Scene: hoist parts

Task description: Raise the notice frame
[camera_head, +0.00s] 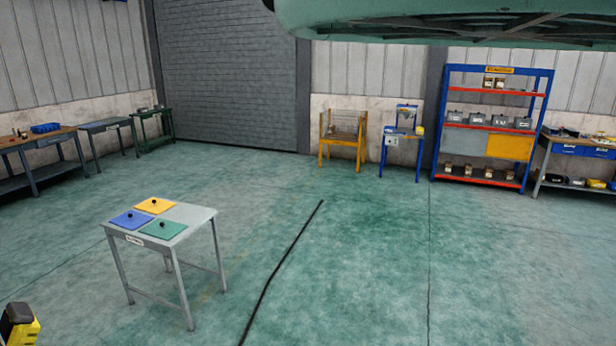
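I cannot pick out a notice frame for certain in the head view. A grey table (190,214) stands at the left of the open floor. On its top lie three flat square plates, each with a small dark knob: a yellow plate (148,203), a blue plate (122,222) and a green plate (170,232). The label on the table's front edge is too small to read. My gripper is not in view.
A black cable or strip (283,262) crosses the floor right of the table. A large teal structure (400,18) hangs across the top. A blue shelf rack (549,100), a yellow cage stand (324,148) and a blue stand (384,150) line the back. Workbenches (35,180) stand left.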

